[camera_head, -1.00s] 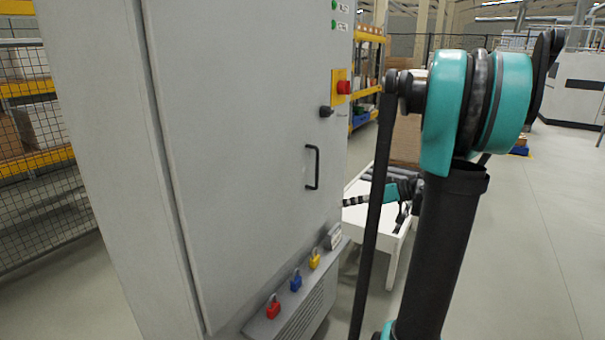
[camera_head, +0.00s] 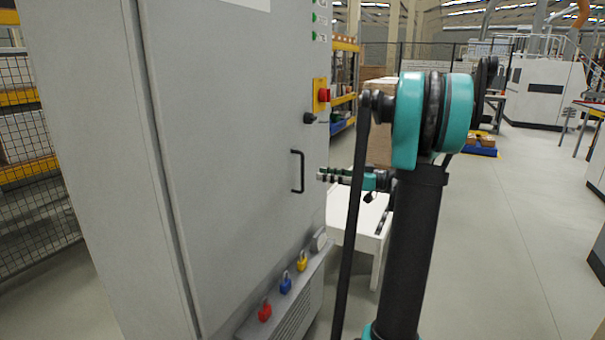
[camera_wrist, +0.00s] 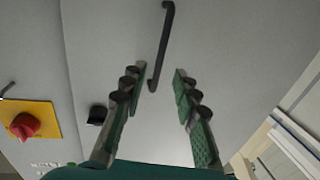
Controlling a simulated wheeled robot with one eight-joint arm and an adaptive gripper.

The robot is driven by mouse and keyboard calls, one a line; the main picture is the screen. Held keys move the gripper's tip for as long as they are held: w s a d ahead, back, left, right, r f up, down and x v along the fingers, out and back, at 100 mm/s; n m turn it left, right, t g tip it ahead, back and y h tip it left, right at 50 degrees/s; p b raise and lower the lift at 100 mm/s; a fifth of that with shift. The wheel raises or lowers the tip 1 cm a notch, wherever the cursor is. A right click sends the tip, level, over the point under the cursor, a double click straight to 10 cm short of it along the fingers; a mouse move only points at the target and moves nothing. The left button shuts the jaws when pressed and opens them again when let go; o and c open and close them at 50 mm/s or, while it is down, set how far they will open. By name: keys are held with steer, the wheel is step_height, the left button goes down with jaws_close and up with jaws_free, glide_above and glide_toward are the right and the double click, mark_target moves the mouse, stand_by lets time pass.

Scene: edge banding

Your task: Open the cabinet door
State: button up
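The grey cabinet door (camera_head: 225,150) is shut in the head view. Its black bar handle (camera_head: 301,171) stands upright near the door's right edge. My gripper (camera_head: 321,176) is just right of the handle at about its height, pointing left towards it. In the wrist view my gripper (camera_wrist: 159,72) is open, its two fingers apart. The handle (camera_wrist: 162,45) shows beyond the fingertips, its near end close to the left finger. Whether the left finger touches the handle cannot be told.
A red knob on a yellow plate (camera_head: 321,95) and a black knob (camera_head: 310,118) sit above the handle. Coloured padlocks (camera_head: 286,284) hang on a ledge below. A white table (camera_head: 345,226) stands behind my arm.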

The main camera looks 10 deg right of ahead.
glide_above(302, 189)
steer(key=shift+w+d, duration=0.1)
steer(key=shift+w, duration=0.2)
jaws_close()
stand_by(0.4)
